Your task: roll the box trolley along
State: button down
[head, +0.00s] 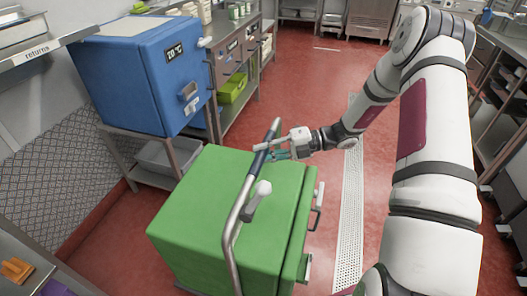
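The box trolley is a green cabinet (215,215) in the lower middle of the head view, with a door and dark handles on its right side. A bent steel push bar (231,225) with a dark grip section rises over its top. My gripper (267,152) comes in from the right at the dark grip section. One pale finger crosses over the bar, and a teal finger part shows just below it. The bar hides part of the fingers, so I cannot tell whether they are closed tight on it.
A blue box (125,75) showing 20 °C stands on a metal stand at the upper left. A counter (236,55) with jars runs behind it. Red floor (305,85) is open ahead, with a pale drain strip (350,210) right of the trolley. Shelving (500,115) lines the right.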

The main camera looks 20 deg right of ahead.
jog(key=w+a, duration=0.3)
jog(key=a, duration=0.2)
jog(key=shift+w+b, duration=0.35)
jog(key=c, duration=1.4)
grip_release()
jog(key=shift+c, duration=0.2)
jog(key=shift+d, duration=0.1)
jog(key=v, duration=1.1)
jog(key=shift+d, duration=0.35)
jog(key=shift+s+r, duration=0.1)
